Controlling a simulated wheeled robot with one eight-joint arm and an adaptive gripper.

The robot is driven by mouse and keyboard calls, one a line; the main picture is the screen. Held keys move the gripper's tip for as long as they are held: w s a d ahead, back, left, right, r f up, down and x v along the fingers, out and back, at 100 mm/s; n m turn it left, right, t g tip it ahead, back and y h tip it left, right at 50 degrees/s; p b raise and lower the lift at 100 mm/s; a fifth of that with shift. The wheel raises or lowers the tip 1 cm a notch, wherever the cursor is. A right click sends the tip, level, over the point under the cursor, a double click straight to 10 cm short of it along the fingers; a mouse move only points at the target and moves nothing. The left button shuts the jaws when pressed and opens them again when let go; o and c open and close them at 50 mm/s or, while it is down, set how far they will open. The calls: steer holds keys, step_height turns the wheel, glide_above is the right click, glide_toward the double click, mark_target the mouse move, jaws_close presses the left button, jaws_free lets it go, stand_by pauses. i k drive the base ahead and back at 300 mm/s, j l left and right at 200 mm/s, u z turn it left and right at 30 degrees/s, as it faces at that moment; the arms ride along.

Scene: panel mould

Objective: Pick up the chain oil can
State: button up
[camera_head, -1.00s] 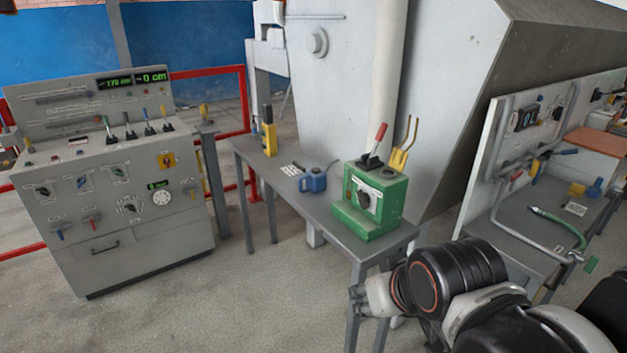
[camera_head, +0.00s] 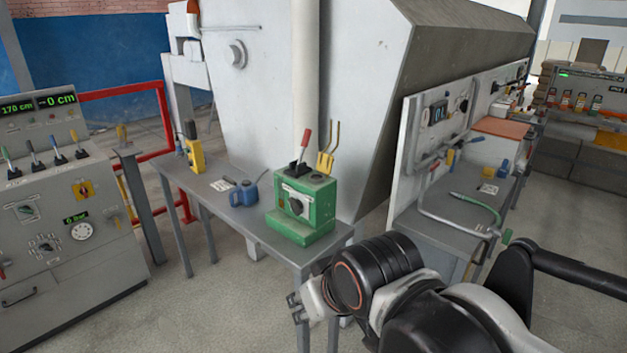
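A green box (camera_head: 305,210) with a red-handled lever and yellow prongs stands right of the can. A yellow device (camera_head: 194,150) stands at the table's far left. A control console (camera_head: 60,210) is at left, a tool bench (camera_head: 440,225) at right. Floor between console and table is clear.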

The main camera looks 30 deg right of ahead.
mark_target(247, 191)
steer(key=i+j+z, duration=0.3)
steer(key=i+j, duration=0.55)
steer(key=i, duration=0.15)
steer(key=i+j+z, duration=0.3)
steer(key=i+j, duration=0.65)
steer(key=j, duration=0.1)
